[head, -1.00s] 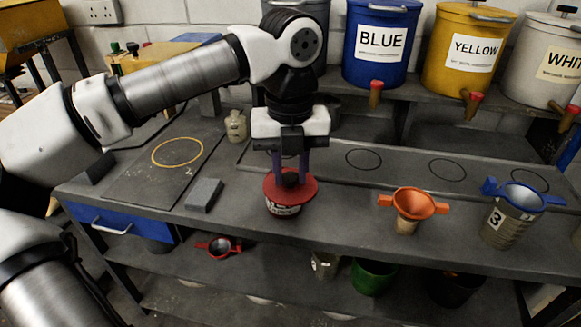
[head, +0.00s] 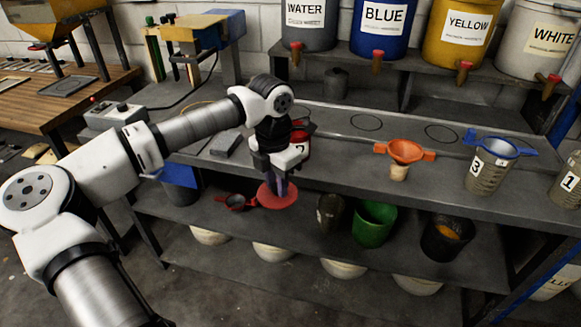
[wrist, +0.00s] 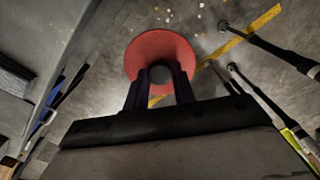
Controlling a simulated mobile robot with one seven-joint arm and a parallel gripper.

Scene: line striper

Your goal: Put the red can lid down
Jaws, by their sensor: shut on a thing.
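The red can lid (head: 284,199) is a flat red disc held by my gripper (head: 279,185) in front of the bench's front edge, around the height of the lower shelf in the head view. In the wrist view the lid (wrist: 150,44) lies at the fingertips, with its dark round knob (wrist: 160,74) between the two fingers of my gripper (wrist: 160,80). The floor shows beyond it. The red can (head: 299,142) stands on the bench top behind my gripper, partly hidden by it.
An orange funnel (head: 405,151) and a can with a blue funnel (head: 487,172) stand on the bench (head: 347,156). A grey block (head: 226,144) lies on the bench.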

